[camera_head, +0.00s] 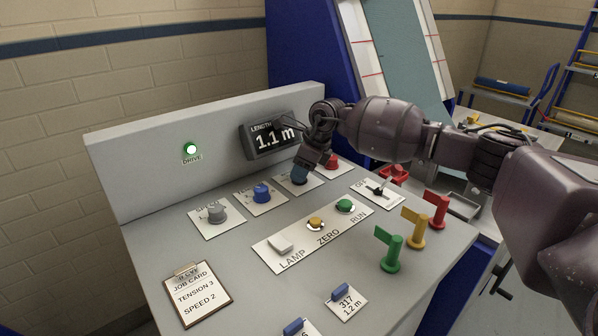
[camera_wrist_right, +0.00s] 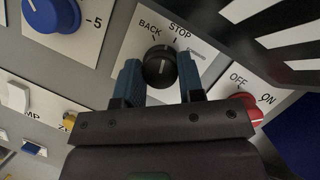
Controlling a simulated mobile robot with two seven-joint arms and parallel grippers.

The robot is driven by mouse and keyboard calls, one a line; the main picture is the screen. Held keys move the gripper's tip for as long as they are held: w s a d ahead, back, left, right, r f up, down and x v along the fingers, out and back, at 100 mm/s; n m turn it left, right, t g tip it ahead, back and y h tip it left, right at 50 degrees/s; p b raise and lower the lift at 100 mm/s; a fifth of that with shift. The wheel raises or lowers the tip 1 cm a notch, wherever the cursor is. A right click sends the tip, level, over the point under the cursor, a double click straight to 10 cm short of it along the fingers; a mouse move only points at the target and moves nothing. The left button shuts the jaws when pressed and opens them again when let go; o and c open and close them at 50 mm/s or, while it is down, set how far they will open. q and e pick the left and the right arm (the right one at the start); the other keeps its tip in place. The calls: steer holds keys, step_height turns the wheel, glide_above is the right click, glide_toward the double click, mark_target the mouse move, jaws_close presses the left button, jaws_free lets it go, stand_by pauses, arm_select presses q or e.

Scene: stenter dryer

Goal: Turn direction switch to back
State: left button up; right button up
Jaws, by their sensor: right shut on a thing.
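The direction switch is a round black knob (camera_wrist_right: 158,66) with a white pointer line, on a white plate marked BACK and STOP in the right wrist view. Its line points up, roughly toward STOP; a third mark lies to the right, its label hidden or unreadable. My right gripper (camera_head: 300,174) reaches down over the switch in the head view and mostly hides it. In the wrist view its two blue fingers stand on either side of the knob, shut on it. My left gripper is not in view.
Beside the switch are a blue knob (camera_head: 262,192) and a red OFF/ON switch (camera_wrist_right: 243,107). Nearer are yellow and green buttons and upright green (camera_head: 390,250), yellow and red flags. A display (camera_head: 270,136) reads 1.1 m.

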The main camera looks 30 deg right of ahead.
steer(key=shift+f+n, duration=0.2)
steer(key=shift+n, duration=0.2)
steer(key=shift+r+n+g, duration=0.15)
steer(key=shift+n+g, duration=0.15)
steer(key=shift+n, duration=0.1)
steer(key=o, duration=0.9)
steer(key=shift+r, duration=0.15)
steer(key=shift+d+r, duration=0.15)
steer(key=shift+r, duration=0.15)
steer(key=p+v, duration=0.1)
steer(key=v, duration=0.9)
steer(key=shift+s+d+f, duration=0.1)
steer(key=shift+s, duration=0.05)
